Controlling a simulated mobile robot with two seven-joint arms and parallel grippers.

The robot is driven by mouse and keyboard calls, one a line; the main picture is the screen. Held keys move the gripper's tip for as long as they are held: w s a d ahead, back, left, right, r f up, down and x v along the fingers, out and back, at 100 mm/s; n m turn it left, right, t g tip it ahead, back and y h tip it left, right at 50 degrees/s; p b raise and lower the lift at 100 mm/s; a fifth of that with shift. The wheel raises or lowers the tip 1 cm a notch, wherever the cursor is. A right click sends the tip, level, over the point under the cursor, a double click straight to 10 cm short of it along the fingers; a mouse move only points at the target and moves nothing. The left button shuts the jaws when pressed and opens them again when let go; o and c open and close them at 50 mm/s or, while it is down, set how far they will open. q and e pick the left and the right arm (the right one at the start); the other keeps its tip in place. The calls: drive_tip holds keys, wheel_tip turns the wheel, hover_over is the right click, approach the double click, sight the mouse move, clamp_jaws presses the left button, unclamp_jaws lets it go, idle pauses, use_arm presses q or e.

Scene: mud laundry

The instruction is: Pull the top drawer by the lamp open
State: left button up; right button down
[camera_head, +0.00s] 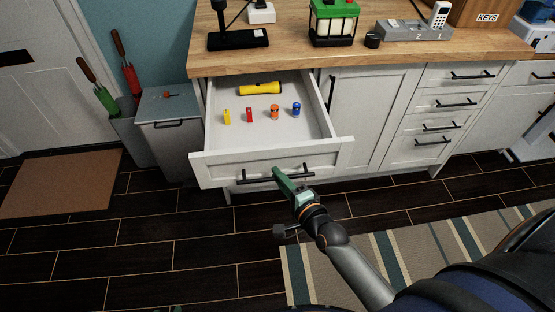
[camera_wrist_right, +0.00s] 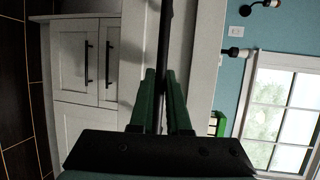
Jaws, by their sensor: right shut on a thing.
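The top drawer (camera_head: 205,172) of the white cabinet stands well open in the head view, below the wooden counter. Inside it lie a yellow flashlight (camera_head: 260,88) and several small items in yellow, red, orange and blue. My right gripper (camera_head: 280,176) is shut on the drawer's dark bar handle (camera_head: 250,181), near the handle's middle. In the right wrist view the green fingers (camera_wrist_right: 161,95) close on both sides of the dark handle bar (camera_wrist_right: 165,35). The black lamp (camera_head: 238,38) stands on the counter above the drawer, its upper part cut off. My left gripper is not in view.
A grey bin (camera_head: 168,125) and umbrellas are left of the drawer.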

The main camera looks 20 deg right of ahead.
drive_tip(key=shift+s+a+p, duration=0.15)
drive_tip(key=shift+s+a, duration=0.05)
drive_tip(key=shift+s, duration=0.45)
drive_tip(key=shift+s+a+p, duration=0.15)
drive_tip(key=shift+s, duration=0.45)
drive_tip(key=c, duration=0.9)
unclamp_jaws()
drive_tip(key=v, duration=1.2)
drive_tip(key=shift+s+f, duration=0.1)
drive_tip(key=shift+s, duration=0.15)
